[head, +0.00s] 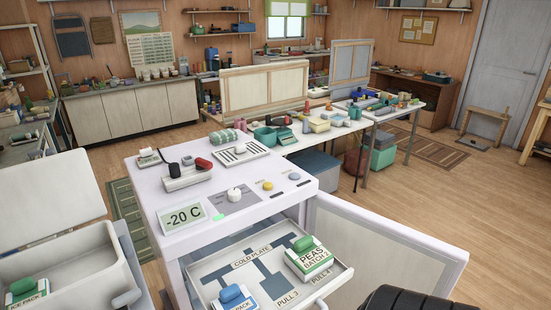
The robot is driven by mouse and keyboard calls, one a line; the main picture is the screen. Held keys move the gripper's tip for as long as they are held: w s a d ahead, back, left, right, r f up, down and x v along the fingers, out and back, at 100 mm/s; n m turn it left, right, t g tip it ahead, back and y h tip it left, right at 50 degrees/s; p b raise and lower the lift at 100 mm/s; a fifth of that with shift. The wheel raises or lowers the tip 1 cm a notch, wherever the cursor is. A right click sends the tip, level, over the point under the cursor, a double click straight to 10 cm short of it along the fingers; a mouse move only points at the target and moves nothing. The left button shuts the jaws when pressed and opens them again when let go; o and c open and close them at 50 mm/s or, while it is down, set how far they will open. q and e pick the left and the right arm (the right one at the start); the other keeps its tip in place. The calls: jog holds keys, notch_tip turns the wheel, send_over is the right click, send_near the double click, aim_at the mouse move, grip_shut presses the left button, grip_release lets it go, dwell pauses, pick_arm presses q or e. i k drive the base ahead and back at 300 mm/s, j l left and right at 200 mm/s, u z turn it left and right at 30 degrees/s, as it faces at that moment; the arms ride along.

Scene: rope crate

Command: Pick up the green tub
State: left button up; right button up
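I cannot tell for certain which thing is the green tub. A small teal-green open container (265,137) stands on the long table, among small items behind the white cold unit. A green rounded piece (303,243) lies on top of the white "PEAS BATCH 2" box (313,262) in the pulled-out drawer. A larger green box (383,156) stands on the floor under the table, partly hidden by table legs. No gripper can be made out. A black ribbed shape fills the bottom right edge, and I cannot tell what it is.
The white cold unit (176,215) stands in front, its drawer (216,265) open and a white door panel (385,250) standing at its right. An open white cooler (75,262) with an ice pack is at left.

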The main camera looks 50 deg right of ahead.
aim_at(309, 257)
jog(key=z, duration=1.95)
jog(key=l+u, duration=0.2)
